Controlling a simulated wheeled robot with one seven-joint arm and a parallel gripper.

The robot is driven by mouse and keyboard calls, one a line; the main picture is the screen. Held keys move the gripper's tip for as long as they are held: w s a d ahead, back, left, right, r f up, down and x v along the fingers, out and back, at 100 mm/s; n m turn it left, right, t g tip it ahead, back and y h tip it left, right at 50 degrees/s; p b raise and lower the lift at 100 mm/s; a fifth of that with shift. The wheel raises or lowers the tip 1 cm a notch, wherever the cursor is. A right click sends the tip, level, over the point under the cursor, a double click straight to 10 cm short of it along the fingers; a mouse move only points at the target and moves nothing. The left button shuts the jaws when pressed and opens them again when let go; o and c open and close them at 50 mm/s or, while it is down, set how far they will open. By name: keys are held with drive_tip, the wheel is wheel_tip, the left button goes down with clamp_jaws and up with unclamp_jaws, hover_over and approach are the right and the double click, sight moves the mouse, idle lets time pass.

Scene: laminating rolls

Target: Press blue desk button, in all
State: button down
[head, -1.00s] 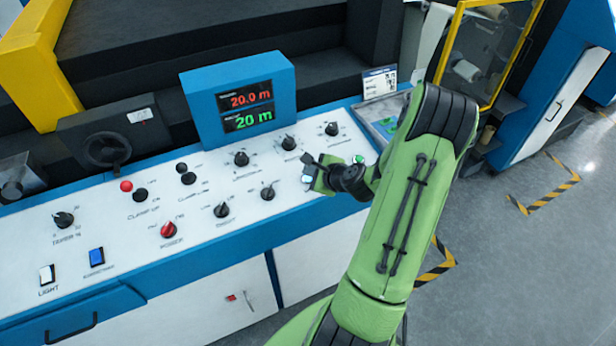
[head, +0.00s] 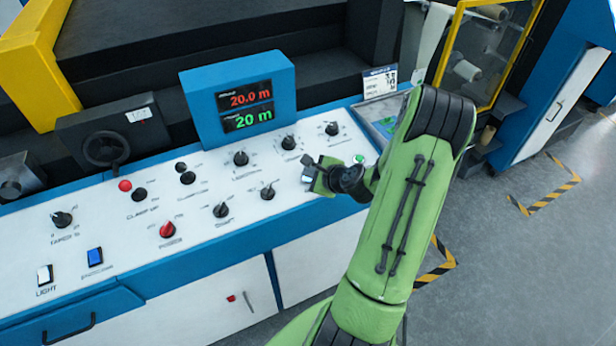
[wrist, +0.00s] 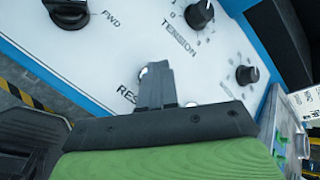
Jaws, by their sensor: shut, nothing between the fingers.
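A pale round part (wrist: 143,72) shows partly behind the fingertips. The fingers hide most of it, and I cannot tell whether they touch it.
Several black knobs, a red button (head: 125,185) and a green button (head: 359,158) stand on the desk. A blue display box (head: 190,105) reads 20.0 m and 20 m. A black handwheel (head: 105,148) is at the left. Floor is open at right.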

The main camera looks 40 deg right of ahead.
drive_tip(key=shift+f, duration=0.35)
idle(0.5)
drive_tip(key=shift+s+r+p, duration=0.1)
drive_tip(key=shift+r+p, duration=0.3)
drive_tip(key=shift+r, duration=0.4)
drive_tip(key=r+p, duration=0.2)
drive_tip(key=r, duration=0.1)
drive_tip(key=r+p, duration=0.2)
drive_tip(key=shift+s+a, duration=0.15)
drive_tip(key=shift+s, duration=0.25)
